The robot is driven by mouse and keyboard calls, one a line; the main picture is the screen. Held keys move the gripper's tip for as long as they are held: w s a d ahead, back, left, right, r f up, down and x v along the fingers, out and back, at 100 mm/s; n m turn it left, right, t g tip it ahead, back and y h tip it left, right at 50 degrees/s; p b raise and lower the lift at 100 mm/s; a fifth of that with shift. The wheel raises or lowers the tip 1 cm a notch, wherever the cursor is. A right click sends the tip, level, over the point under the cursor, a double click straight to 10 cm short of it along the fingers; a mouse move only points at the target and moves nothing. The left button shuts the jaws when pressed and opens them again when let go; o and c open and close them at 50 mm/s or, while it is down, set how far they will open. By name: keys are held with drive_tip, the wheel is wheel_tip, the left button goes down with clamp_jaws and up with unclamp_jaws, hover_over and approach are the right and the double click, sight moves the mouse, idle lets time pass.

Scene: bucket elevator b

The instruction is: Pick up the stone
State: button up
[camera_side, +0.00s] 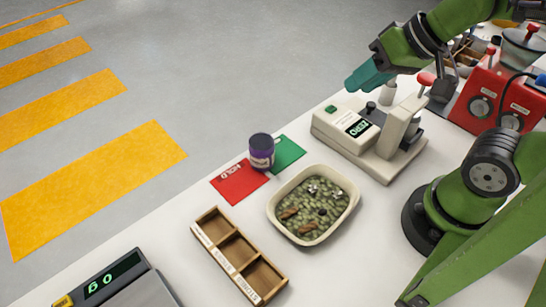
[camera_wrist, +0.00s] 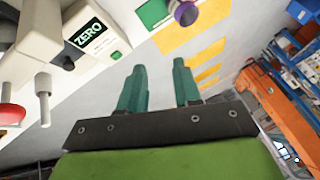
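A cream tray (camera_side: 272,222) on the white table holds a bed of greenish grains or beans (camera_side: 300,200). Brown stick-like pieces (camera_side: 289,213), a small dark lump (camera_side: 322,211) and shiny silvery bits (camera_side: 313,190) lie on this bed. I cannot tell for sure which piece is the stone. My gripper (camera_side: 355,84) is up at the top right, above and behind the tray, near the ZERO device. In the wrist view its two teal fingers (camera_wrist: 158,70) stand apart with nothing between them. The tray is not in the wrist view.
A purple jar (camera_side: 261,154) stands between a red HOLD card (camera_side: 238,184) and a green card (camera_side: 290,152). The ZERO device (camera_side: 345,125) stands behind the tray. A wooden three-compartment box (camera_side: 213,232) and a scale (camera_side: 125,285) are at front left. A red machine (camera_side: 495,95) stands right.

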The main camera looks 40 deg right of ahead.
drive_tip(key=w+a+f+n+g, duration=0.1)
drive_tip(key=a+f+n+g, duration=0.2)
drive_tip(key=a+n, duration=0.15)
drive_tip(key=n+g+h, duration=0.2)
drive_tip(key=n+g, duration=0.1)
drive_tip(key=n, duration=0.7)
hover_over(314, 186)
wheel_tip(314, 186, down, 3)
drive_tip(key=f+n, duration=0.1)
drive_tip(key=f, duration=0.2)
drive_tip(key=f+n, duration=0.2)
drive_tip(key=f, duration=0.2)
drive_tip(key=f+n, duration=0.1)
drive_tip(key=f, duration=0.2)
drive_tip(key=shift+s+f, duration=0.15)
drive_tip(key=shift+s, duration=0.1)
drive_tip(key=shift+w+f, duration=0.15)
drive_tip(key=shift+f, duration=3.1)
drive_tip(key=c, duration=0.5)
